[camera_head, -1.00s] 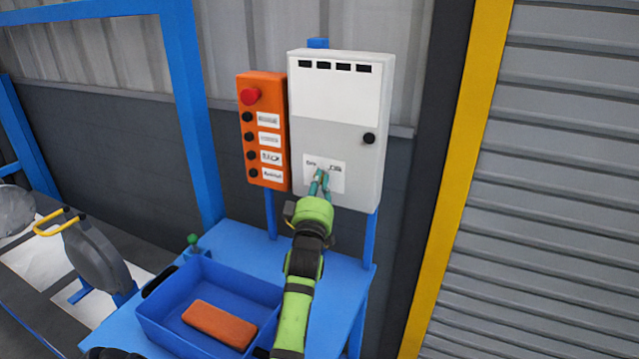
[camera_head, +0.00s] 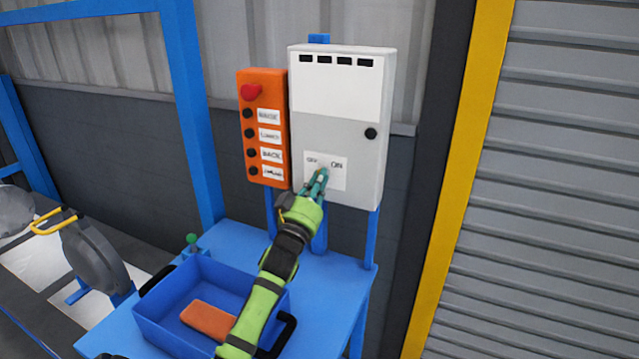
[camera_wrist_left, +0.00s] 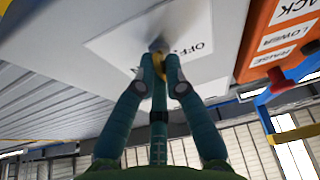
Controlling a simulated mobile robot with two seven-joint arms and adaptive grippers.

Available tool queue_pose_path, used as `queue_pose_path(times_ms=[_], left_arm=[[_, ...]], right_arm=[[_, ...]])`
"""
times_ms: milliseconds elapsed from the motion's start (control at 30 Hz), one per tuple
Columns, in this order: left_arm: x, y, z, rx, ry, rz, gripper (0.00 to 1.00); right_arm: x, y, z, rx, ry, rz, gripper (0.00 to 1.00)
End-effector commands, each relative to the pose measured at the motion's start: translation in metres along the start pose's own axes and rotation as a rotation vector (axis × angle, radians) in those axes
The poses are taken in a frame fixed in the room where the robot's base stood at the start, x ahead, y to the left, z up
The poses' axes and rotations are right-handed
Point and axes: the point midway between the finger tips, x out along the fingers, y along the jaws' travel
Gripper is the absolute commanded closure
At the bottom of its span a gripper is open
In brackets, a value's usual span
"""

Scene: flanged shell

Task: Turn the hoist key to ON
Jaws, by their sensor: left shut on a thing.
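The grey control cabinet (camera_head: 337,135) stands upright behind the blue table, with a white OFF/ON label plate (camera_head: 338,172) low on its front. In the head view OFF is at the left and ON at the right. My left gripper (camera_head: 319,180) is at the plate, shut on the key. The left wrist view shows the key (camera_wrist_left: 158,66) as a small yellowish piece between the fingertips (camera_wrist_left: 160,82), at a round silver lock (camera_wrist_left: 160,46). The fingers hide most of the key, so its exact angle cannot be told. My right gripper is not in view.
An orange button box (camera_head: 263,128) with a red knob hangs just left of the cabinet. Below, a blue tray (camera_head: 165,322) holding an orange block (camera_head: 207,320) sits on the blue table (camera_head: 335,268). A grey shutter (camera_head: 560,180) is at the right.

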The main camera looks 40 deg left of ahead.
Motion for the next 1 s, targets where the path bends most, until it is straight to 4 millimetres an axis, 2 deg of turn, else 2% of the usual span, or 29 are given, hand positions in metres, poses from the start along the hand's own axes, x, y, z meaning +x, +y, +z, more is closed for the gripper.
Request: queue_pose_path(times_ms=[600, 1000], left_arm=[[0.000, -0.005, -0.001, 0.531, -0.001, 0.220, 1.00], [0.000, -0.006, -0.001, 0.743, 0.000, 0.308, 1.00]], right_arm=[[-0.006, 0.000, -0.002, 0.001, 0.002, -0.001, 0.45], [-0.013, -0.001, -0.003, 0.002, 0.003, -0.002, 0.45]])
